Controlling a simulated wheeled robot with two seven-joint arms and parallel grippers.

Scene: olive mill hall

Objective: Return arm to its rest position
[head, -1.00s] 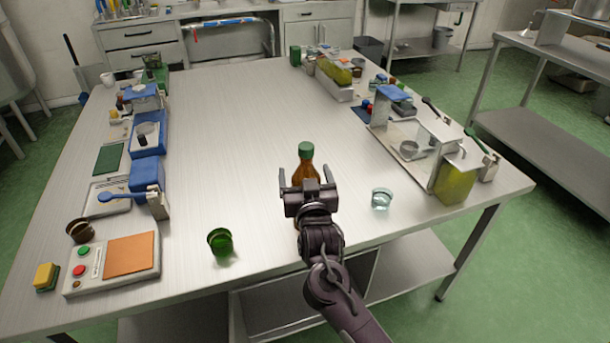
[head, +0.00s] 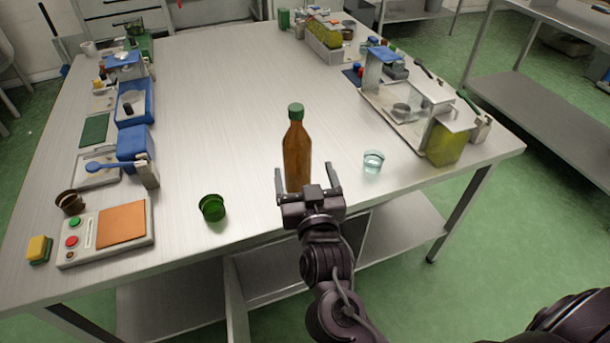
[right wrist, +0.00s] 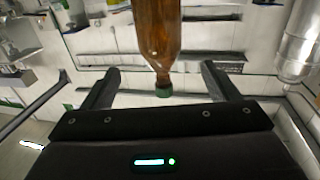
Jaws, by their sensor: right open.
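My right gripper (head: 308,187) is open and empty in the head view, at the near edge of the steel table. A brown bottle (head: 297,155) with a green cap stands upright on the table just beyond its fingers. In the right wrist view the bottle (right wrist: 158,35) shows upside down, past the open fingers (right wrist: 168,85), with nothing between them. The gripper hides part of the bottle's base in the head view; I cannot tell the exact gap. My left gripper is not in view.
On the steel table (head: 220,90), a green cup (head: 212,208) stands left of the bottle and a clear glass (head: 373,162) right of it. A scale-like device (head: 106,232) sits at the near left. A tray (head: 400,118) with apparatus lies at the right. The table's middle is clear.

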